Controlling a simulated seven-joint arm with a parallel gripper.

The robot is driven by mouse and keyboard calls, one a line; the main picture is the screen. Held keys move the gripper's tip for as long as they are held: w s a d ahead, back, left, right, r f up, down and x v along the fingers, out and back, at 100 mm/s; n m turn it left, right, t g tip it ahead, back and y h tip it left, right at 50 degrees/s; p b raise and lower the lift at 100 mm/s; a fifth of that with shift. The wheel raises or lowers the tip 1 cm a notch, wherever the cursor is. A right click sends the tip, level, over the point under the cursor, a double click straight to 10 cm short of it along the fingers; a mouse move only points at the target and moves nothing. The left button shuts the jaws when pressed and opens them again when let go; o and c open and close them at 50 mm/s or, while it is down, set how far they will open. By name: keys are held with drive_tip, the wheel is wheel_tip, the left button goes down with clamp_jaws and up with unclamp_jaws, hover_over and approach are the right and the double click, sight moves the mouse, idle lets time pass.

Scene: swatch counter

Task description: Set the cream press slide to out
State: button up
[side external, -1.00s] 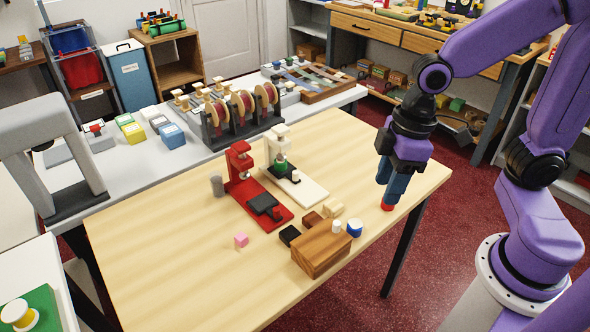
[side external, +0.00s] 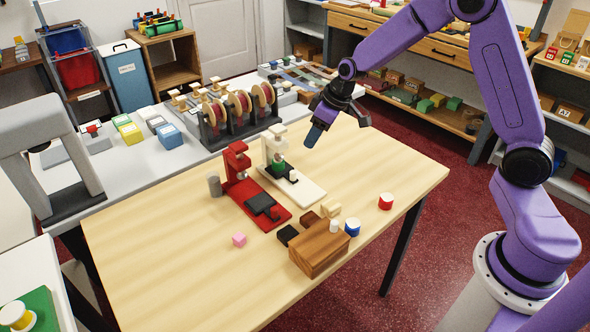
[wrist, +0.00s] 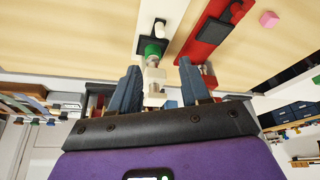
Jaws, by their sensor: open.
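The cream press (side external: 307,194) stands on the wooden table, its upright column at the back of a long flat base. A green cylinder (side external: 279,167) sits under its head. The press's dark slide (side external: 285,174) with a white knob (side external: 293,175) lies at the front of the column; the green cylinder is on or over it. In the wrist view, the cream press (wrist: 149,12) lies ahead, with its green cylinder (wrist: 152,50) between the finger lines. My gripper (side external: 314,138) is open and empty, raised to the right of the press head, apart from it.
A red press (side external: 238,160) with a black slide stands close left of the cream press. A grey cylinder (side external: 214,186) is beside it. A wooden block (side external: 320,249), blue spool (side external: 352,227) and red spool (side external: 386,201) are at the front right. The table's right part is clear.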

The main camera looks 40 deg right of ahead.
sight(294, 172)
drive_tip(key=x, duration=1.5)
drive_tip(key=shift+s, duration=0.1)
clamp_jaws()
